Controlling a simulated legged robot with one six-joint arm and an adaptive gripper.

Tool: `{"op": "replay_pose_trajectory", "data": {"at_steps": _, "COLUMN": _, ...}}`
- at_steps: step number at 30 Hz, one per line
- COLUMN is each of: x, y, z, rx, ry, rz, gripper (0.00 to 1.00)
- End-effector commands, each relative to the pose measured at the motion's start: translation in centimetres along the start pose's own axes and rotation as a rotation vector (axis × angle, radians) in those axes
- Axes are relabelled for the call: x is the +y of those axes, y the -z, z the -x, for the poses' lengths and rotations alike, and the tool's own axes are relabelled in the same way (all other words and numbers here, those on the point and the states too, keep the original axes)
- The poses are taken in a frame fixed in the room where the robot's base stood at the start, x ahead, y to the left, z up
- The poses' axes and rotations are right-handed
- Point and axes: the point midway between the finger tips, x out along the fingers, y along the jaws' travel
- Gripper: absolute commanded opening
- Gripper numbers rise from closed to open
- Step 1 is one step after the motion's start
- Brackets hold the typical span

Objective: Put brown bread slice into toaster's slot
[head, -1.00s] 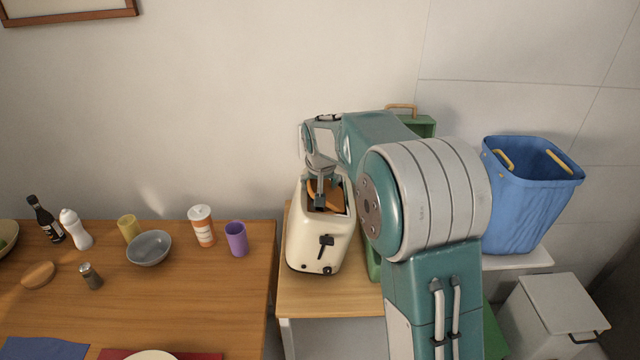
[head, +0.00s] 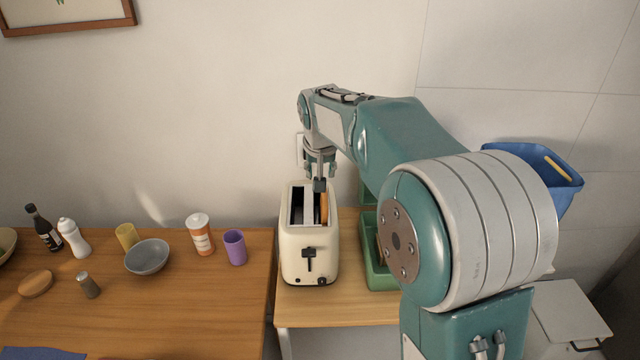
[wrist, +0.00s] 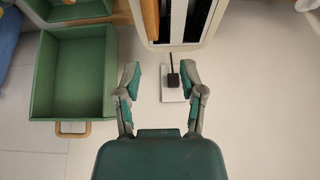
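The cream toaster (head: 309,245) stands on a small wooden table, with its lever side facing me and two long slots on top. The brown bread slice (head: 324,208) stands upright in its right-hand slot, with its top edge showing. In the wrist view the toaster (wrist: 209,25) is cut off at the top, and the bread slice (wrist: 150,18) shows in the left-hand slot there. My gripper (head: 322,180) is above the far end of the toaster, apart from the bread. In the wrist view my gripper (wrist: 160,80) has its fingers spread with nothing between them.
A green open box (head: 377,278) stands just right of the toaster; the wrist view shows it as an open drawer-like box (wrist: 73,75). A blue bin (head: 566,190) is at the right, partly behind my arm. A purple cup (head: 235,247) is left, on the dining table (head: 200,310).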

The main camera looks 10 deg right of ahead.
Motion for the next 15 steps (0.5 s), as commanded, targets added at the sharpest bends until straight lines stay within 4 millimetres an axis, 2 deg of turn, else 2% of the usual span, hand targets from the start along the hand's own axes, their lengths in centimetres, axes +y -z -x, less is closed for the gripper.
{"op": "replay_pose_trajectory", "data": {"at_steps": 1, "x": 0.0, "y": 0.1, "z": 0.9, "rx": 0.003, "ry": 0.001, "rz": 0.0, "gripper": 0.52}}
{"op": "replay_pose_trajectory", "data": {"at_steps": 4, "x": 0.0, "y": 0.1, "z": 1.9, "rx": 0.002, "ry": 0.001, "rz": 0.0, "gripper": 0.52}}
{"op": "replay_pose_trajectory", "data": {"at_steps": 11, "x": 0.0, "y": 0.0, "z": 2.6, "rx": 0.002, "ry": 0.001, "rz": 0.001, "gripper": 0.52}}
{"op": "replay_pose_trajectory", "data": {"at_steps": 15, "x": 0.6, "y": -1.6, "z": 4.4, "rx": 0.01, "ry": 0.007, "rz": 0.012, "gripper": 0.52}}
